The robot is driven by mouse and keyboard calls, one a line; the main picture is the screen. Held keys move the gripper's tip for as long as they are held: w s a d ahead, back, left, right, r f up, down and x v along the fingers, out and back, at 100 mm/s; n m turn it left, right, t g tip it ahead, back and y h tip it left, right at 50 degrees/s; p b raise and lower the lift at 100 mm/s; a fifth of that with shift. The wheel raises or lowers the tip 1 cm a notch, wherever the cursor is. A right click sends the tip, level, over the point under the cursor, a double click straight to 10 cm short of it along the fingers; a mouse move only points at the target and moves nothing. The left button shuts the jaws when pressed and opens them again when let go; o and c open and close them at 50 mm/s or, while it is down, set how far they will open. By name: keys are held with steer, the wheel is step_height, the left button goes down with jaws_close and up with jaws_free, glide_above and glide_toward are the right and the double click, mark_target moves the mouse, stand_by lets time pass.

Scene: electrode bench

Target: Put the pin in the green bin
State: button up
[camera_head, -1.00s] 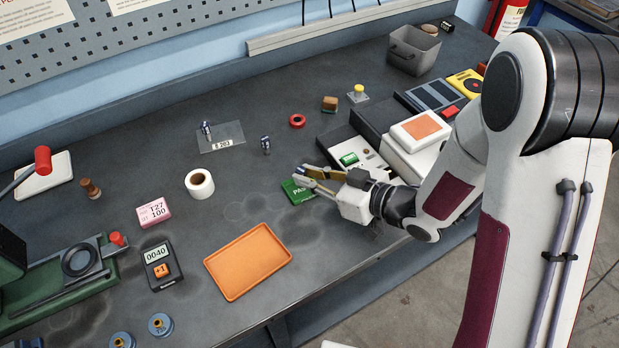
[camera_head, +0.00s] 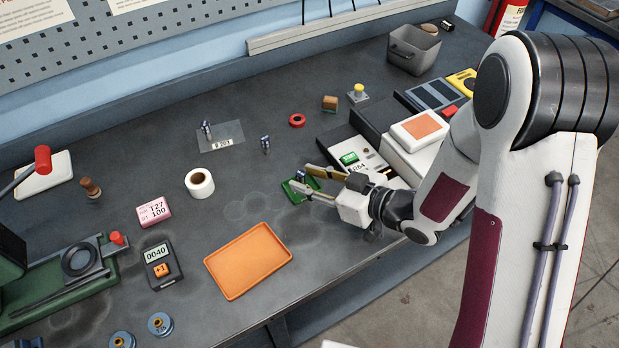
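The green bin (camera_head: 300,195) is a small shallow tray on the bench, partly covered by my gripper. My gripper (camera_head: 298,176) is over it with its two fingers spread apart. A small blue and silver pin (camera_head: 301,178) shows between the fingers, apparently on the bin; whether it touches a finger is too small to tell. A similar pin (camera_head: 265,144) stands on the bench to the upper left. Another (camera_head: 207,129) is on a clear labelled sheet (camera_head: 228,135) farther left.
An orange tray (camera_head: 248,261) lies in front. A white tape roll (camera_head: 199,184) and a red ring (camera_head: 297,120) are on the bench. A device with a green display (camera_head: 349,158) stands just right of the bin. A grey bin (camera_head: 414,50) is at the back.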

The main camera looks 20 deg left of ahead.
steer(key=shift+r, duration=0.2)
steer(key=shift+v, duration=6)
